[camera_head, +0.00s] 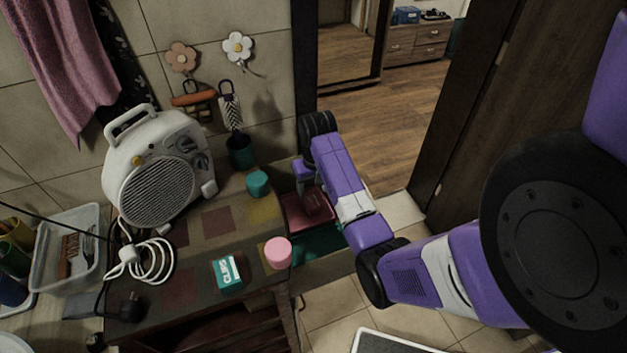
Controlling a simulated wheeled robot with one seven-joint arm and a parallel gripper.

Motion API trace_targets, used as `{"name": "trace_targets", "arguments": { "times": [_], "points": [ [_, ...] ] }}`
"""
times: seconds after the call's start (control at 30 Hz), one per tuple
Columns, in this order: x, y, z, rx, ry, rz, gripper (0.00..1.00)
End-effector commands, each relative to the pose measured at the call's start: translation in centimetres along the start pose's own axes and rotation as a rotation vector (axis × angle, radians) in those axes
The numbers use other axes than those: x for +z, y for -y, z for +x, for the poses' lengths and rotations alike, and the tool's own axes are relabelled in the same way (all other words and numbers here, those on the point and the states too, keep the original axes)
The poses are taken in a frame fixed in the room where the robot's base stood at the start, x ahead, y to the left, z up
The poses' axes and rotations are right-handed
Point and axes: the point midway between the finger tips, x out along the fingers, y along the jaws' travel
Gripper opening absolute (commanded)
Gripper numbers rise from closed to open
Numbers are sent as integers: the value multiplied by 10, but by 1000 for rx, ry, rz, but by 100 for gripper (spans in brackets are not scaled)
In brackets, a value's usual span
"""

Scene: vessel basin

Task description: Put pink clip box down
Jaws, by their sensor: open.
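My gripper (310,187) points down beyond the right edge of the cabinet top, over a dark red open container (296,216). It is open, but its fingers are small and partly hidden by my arm. A small dark pinkish item (315,201) shows just below the fingers, inside the container's outline. It may be the pink clip box, but I cannot read a label or tell whether it touches the fingers. A round pink container (278,253) stands on the cabinet's right edge, beside a teal box (227,273) with white lettering.
A white fan heater (155,180) with a coiled cable stands on the tiled cabinet top (205,252). A teal jar (257,183) and a dark green cup (240,150) with a brush are behind. A teal container (318,243) sits below the red one. The floor beyond the doorway is clear.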

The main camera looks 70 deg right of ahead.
Motion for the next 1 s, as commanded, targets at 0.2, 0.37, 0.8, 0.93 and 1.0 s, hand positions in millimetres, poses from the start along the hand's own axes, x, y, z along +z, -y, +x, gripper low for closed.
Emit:
{"name": "trace_targets", "arguments": {
  "times": [0.2,0.37,0.8,0.93,1.0],
  "points": [
    [-1,0,-34,0,-2,-1,59],
    [0,0,-44,0,-1,0,59],
    [0,0,-46,0,0,0,59],
    [0,0,-46,0,0,0,59],
    [0,0,-46,-1,-2,-1,59]
  ]
}}
